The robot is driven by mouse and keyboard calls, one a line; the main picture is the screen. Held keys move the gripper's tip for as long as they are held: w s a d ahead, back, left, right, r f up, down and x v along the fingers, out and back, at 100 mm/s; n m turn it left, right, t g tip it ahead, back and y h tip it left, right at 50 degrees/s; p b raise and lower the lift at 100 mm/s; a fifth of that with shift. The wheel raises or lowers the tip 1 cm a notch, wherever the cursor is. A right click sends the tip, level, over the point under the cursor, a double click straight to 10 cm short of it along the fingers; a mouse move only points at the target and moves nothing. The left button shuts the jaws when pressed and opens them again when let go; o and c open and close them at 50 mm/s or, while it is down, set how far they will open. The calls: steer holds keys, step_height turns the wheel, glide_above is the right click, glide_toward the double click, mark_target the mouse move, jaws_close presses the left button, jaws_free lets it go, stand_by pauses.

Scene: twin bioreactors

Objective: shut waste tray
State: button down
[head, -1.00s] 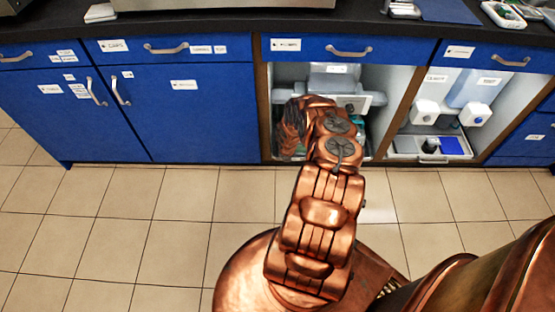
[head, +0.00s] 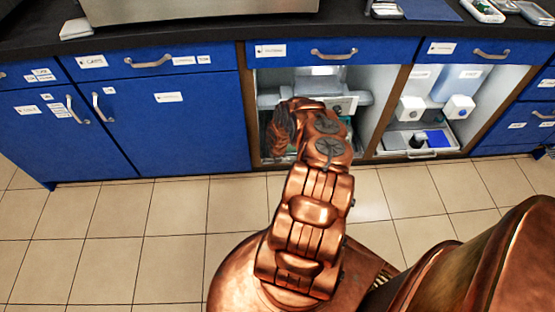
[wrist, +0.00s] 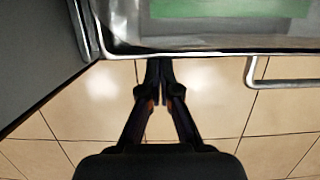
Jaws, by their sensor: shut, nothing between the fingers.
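A metal tray (wrist: 215,43) with a green item (wrist: 230,8) lying in it fills the top of the wrist view. Its bar handle (wrist: 252,72) sticks out from the front, to the right of my fingers. My gripper (wrist: 159,64) is shut and empty, with its fingertips at the tray's front edge, left of the handle. I cannot tell whether they touch it. In the head view my arm hides the gripper and most of this tray, in the open middle compartment. No label on the tray can be read.
A grey panel (wrist: 40,50) stands close at the left in the wrist view. The right compartment holds a similar tray (head: 424,155) with a blue item (head: 436,138) and a dark cup (head: 417,141). Blue cupboard doors (head: 180,130) are shut at left. The tiled floor (head: 130,220) is clear.

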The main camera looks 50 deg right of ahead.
steer(key=s+a+r, duration=0.2)
steer(key=r, duration=0.3)
steer(key=s+a+r+b, duration=0.1)
steer(key=s+a+r, duration=0.1)
steer(key=r, duration=0.2)
steer(key=shift+s+a+r+b, duration=0.25)
steer(key=shift+a+r+b, duration=0.05)
steer(key=shift+r, duration=0.05)
stand_by(0.5)
